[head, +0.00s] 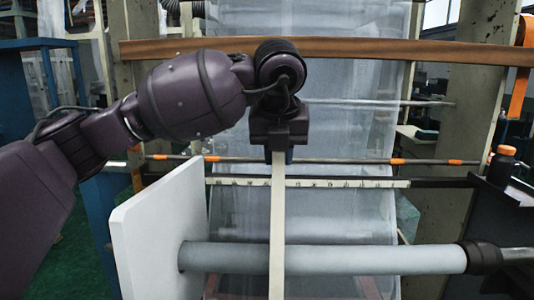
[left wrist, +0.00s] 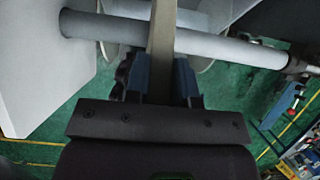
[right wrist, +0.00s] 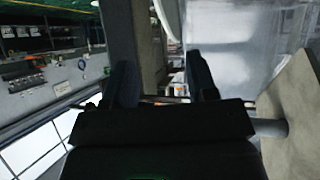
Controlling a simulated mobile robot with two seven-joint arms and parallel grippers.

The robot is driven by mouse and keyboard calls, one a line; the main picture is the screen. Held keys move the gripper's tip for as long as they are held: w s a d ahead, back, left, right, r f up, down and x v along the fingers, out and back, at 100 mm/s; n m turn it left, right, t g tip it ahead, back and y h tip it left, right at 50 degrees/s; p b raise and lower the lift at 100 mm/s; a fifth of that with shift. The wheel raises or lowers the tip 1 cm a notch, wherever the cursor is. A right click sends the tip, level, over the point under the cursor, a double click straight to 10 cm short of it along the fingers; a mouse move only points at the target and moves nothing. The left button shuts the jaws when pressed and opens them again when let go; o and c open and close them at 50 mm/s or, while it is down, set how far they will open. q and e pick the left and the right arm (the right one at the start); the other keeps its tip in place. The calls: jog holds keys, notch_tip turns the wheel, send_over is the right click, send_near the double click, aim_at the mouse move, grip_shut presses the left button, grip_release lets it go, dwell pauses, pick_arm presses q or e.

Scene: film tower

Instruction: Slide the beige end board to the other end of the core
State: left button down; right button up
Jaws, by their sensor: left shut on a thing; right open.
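The beige end board (head: 278,220) shows edge-on in the head view, upright, as a narrow strip crossing the grey-blue core (head: 370,259) left of its middle. Whether the core passes through it is hidden. My left gripper (head: 279,156) is shut on the board's top edge. In the left wrist view the board (left wrist: 161,45) runs between the fingers (left wrist: 161,85) and across the core (left wrist: 235,49). My right gripper (right wrist: 162,85) is open with nothing between its fingers in the right wrist view; it is not in the head view.
A white board (head: 155,235) stands at the core's left end. A black collar (head: 483,255) is at the right end. Clear film (head: 310,100) hangs behind, with a ruler bar (head: 340,183) and rods across. The core between beige board and collar is bare.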

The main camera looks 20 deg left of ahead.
pick_arm(q)
jog(key=w+d, duration=0.2)
jog(key=d, duration=0.6)
jog(key=shift+f, duration=0.2)
dwell(0.3)
jog(key=shift+d, duration=0.1)
jog(key=w+d, duration=0.3)
jog(key=d, duration=1)
jog(key=shift+d, duration=0.25)
dwell(0.8)
